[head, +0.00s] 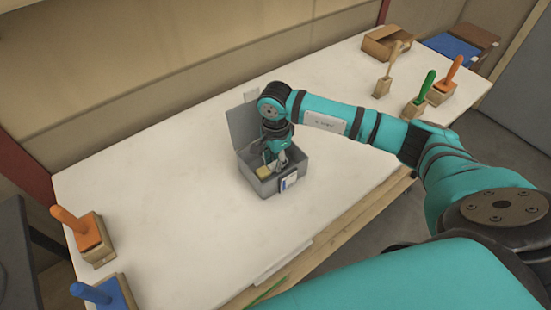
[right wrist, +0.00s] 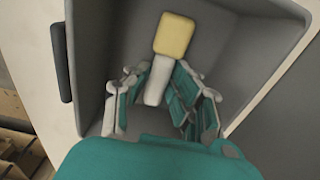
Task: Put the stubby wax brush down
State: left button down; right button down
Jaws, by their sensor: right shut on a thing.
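The stubby wax brush has a yellow head (right wrist: 174,35) and a short pale handle (right wrist: 157,80), seen in the right wrist view. In the head view its yellow head (head: 263,171) shows inside an open grey box (head: 262,187) in the middle of the white table. My right gripper (head: 273,158) reaches down into this box and is shut on the brush. In the right wrist view its fingers (right wrist: 158,98) lie either side of the handle. I cannot tell whether the brush touches the box floor. My left gripper is not in view.
The box's lid (head: 242,122) stands open at the back. Orange- (head: 80,228) and blue-handled (head: 95,292) tools stand at left. Wooden- (head: 388,70), green- (head: 424,90) and orange-handled (head: 452,72) tools stand at right, near an open carton (head: 376,46). The table (head: 165,195) left of the box is clear.

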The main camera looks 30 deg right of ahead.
aim_at(275, 163)
jog(key=shift+f, duration=0.1)
jog(key=c, duration=1.6)
grip_release()
jog(key=o, duration=0.4)
jog(key=shift+o, duration=0.2)
jog(key=shift+r, duration=0.45)
notch_tip(275, 163, up, 12)
jog(key=b, duration=0.3)
jog(key=shift+f, duration=0.25)
